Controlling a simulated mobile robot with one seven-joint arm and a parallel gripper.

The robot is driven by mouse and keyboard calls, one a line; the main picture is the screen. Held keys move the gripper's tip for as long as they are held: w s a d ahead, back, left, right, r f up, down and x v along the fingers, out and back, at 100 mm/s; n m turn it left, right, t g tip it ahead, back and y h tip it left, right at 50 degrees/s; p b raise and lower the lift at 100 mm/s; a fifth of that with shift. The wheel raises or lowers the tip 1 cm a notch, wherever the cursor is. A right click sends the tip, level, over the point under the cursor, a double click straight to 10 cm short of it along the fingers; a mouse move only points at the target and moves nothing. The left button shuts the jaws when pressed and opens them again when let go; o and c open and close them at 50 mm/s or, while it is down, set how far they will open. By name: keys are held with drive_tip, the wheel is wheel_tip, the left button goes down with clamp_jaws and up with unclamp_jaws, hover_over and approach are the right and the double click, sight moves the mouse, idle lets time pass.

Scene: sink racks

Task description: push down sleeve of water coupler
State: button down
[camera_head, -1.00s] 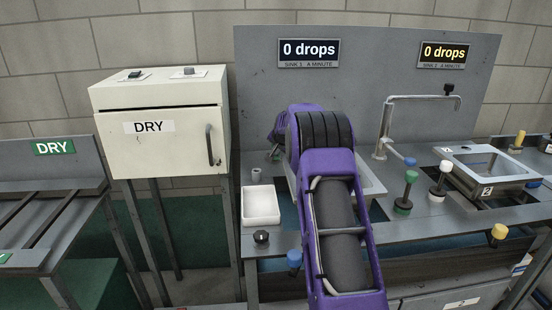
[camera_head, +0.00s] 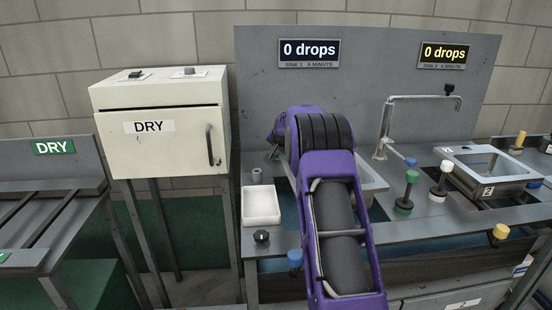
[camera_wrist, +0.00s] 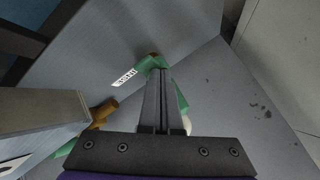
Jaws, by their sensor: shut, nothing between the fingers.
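In the wrist view my gripper (camera_wrist: 158,78) is shut, its two fingers together with nothing between them. A green fitting with a brownish end (camera_wrist: 150,64) shows just beyond the fingertips, partly hidden by them. More green shows to the right of the fingers. A brass-coloured piece (camera_wrist: 103,113) with green beside it sticks out at the left. I cannot tell which of these is the coupler's sleeve, or whether my fingertips touch the green fitting. In the head view my purple arm hides the gripper and the coupler.
A small white label (camera_wrist: 124,77) lies left of the green fitting. A grey block (camera_wrist: 40,115) stands close at the left of the wrist view. In the head view a white tray (camera_head: 262,222), a faucet (camera_head: 386,125) and several coloured knobs stand on the counter.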

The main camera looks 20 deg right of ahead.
sight(277, 159)
drive_tip(key=shift+s+d+f, duration=0.15)
drive_tip(key=shift+s+f, duration=0.05)
drive_tip(key=shift+f, duration=0.25)
drive_tip(key=shift+s+d+f, duration=0.1)
drive_tip(key=shift+s+f, duration=0.1)
drive_tip(key=shift+f, duration=0.2)
drive_tip(key=shift+s+d+r, duration=0.15)
drive_tip(key=shift+r, duration=0.45)
drive_tip(key=shift+r+p, duration=0.2)
drive_tip(key=shift+p, duration=0.1)
drive_tip(key=shift+r, duration=0.2)
drive_tip(key=shift+w+a+r+p, duration=0.1)
drive_tip(key=shift+r+p, duration=0.75)
drive_tip(key=shift+r, duration=0.4)
drive_tip(key=shift+w+a+r+p, duration=0.1)
drive_tip(key=shift+r+p, duration=0.7)
drive_tip(key=shift+r, duration=0.4)
